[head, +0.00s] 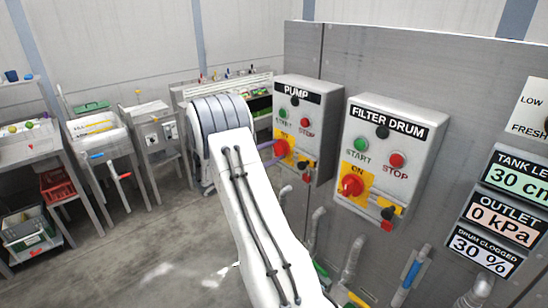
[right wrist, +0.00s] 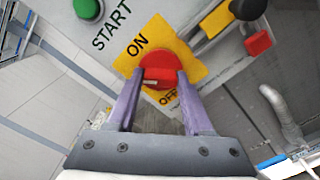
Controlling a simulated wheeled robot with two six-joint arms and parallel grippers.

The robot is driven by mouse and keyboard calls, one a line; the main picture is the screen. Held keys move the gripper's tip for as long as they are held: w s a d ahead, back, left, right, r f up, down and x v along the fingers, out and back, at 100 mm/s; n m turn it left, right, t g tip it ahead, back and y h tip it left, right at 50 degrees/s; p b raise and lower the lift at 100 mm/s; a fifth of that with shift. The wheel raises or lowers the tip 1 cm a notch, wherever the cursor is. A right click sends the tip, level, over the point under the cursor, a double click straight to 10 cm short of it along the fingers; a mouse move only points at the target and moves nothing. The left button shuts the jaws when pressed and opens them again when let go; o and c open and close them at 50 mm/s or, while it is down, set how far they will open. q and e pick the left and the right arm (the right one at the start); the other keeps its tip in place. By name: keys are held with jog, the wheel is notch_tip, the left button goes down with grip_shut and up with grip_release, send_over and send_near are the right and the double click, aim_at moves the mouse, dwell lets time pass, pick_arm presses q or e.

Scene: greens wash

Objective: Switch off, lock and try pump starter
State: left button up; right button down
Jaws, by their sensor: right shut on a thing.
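The pump starter (head: 293,97) is a grey wall box labelled PUMP, with a green START button (head: 283,114) and a red STOP button (head: 305,122). Its red rotary switch (right wrist: 165,62) sits on a yellow ON/OFF plate (right wrist: 133,62). My right gripper (right wrist: 163,78) has its purple fingers closed on the switch's handle; the knob's exact setting I cannot tell. Beside it are a yellow tab (right wrist: 216,19), a black knob (right wrist: 247,8) and a red block (right wrist: 258,43). My left gripper is out of view.
A similar FILTER DRUM starter (head: 388,145), with its own red switch (head: 350,186), is close on the right. Display panels (head: 499,220) are farther right. Pipes (head: 356,255) run below. Benches (head: 98,130) stand at the left, with open floor between.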

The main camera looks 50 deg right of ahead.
jog(key=shift+f+n, duration=0.15)
jog(key=shift+n, duration=0.75)
jog(key=n, duration=0.2)
jog(key=shift+n+b, duration=0.3)
jog(key=shift+n, duration=0.1)
jog(key=n, duration=0.5)
jog(key=shift+p, duration=0.4)
jog(key=shift+n, duration=0.3)
jog(key=shift+c, duration=1.5)
grip_release()
jog(key=w+a+b, duration=0.1)
jog(key=a+b, duration=0.3)
jog(key=a, duration=0.6)
jog(key=shift+a, duration=0.25)
jog(key=shift+w, duration=0.1)
